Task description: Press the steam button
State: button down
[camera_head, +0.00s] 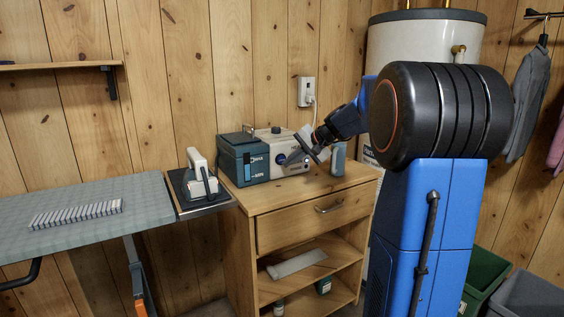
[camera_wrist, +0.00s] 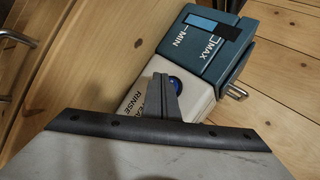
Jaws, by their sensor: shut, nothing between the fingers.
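The steam station stands on the wooden cabinet, with a teal water tank (camera_head: 243,160) on its left and a cream housing (camera_head: 276,143) on its right. A round blue button (camera_head: 281,159) is on the cream front. In the wrist view the blue button (camera_wrist: 175,83) shows beside my fingers, partly covered by them. Printed words, one reading RINSE, show on the cream housing (camera_wrist: 120,120); the other is partly hidden. My gripper (camera_head: 303,147) is shut and empty, in front of the housing's right part. It also shows in the wrist view (camera_wrist: 159,78). Whether it touches the button I cannot tell.
An iron (camera_head: 198,175) rests at the ironing board's end (camera_head: 120,205), left of the cabinet (camera_head: 300,215). A pale blue bottle (camera_head: 338,160) stands on the cabinet top right of my gripper. A wall socket (camera_head: 306,91) with a plug is behind.

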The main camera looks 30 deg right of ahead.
jog(key=shift+w, duration=0.15)
jog(key=shift+w, duration=0.3)
jog(key=shift+w, duration=0.4)
dwell(1.1)
jog(key=shift+s, duration=0.85)
jog(key=shift+s+d, duration=0.1)
jog(key=shift+s, duration=2.4)
